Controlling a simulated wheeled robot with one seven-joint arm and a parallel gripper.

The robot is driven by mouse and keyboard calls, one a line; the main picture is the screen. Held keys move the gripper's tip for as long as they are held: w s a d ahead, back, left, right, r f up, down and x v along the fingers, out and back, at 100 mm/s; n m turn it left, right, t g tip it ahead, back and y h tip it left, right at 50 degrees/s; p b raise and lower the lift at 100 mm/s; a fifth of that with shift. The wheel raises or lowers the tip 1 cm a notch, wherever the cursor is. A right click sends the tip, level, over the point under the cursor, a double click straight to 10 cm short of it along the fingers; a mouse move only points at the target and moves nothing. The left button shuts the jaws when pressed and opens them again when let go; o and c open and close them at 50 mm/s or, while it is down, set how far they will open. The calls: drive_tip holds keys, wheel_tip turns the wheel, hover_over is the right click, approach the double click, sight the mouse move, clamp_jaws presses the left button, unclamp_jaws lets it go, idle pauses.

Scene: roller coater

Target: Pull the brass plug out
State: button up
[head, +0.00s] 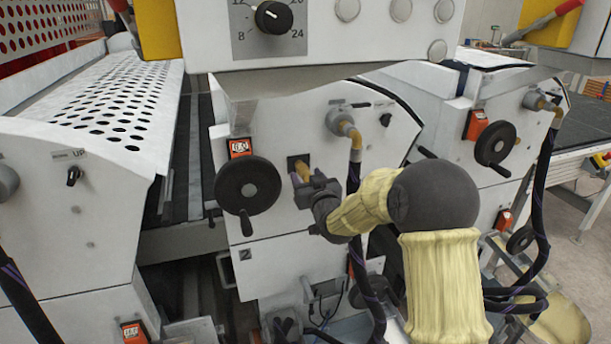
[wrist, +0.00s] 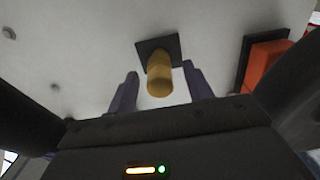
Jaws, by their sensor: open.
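The brass plug (head: 303,168) sticks out of a dark square plate on the white front panel of the middle machine unit, just right of a black handwheel. In the wrist view the brass plug (wrist: 159,80) stands out from its dark square plate (wrist: 158,47), between my two fingers. My gripper (head: 302,181) is at the plug from the front right. In the wrist view my gripper (wrist: 160,90) is open, one finger on each side of the plug, with a visible gap on both sides. The plug's inner end is hidden in the plate.
The black handwheel (head: 248,185) and an orange counter (head: 240,147) are close left of the plug. A brass elbow with a dark hose (head: 355,170) hangs close on the right. A control box with a dial (head: 272,17) overhangs above.

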sight(308, 179)
drive_tip(key=shift+b, duration=0.35)
clamp_jaws()
idle(0.3)
drive_tip(key=shift+f, duration=0.1)
drive_tip(key=b+v, duration=0.3)
drive_tip(key=v, duration=0.3)
idle(1.2)
drive_tip(key=shift+s, duration=0.1)
drive_tip(key=shift+b+v, duration=0.95)
drive_tip(key=shift+v, duration=0.45)
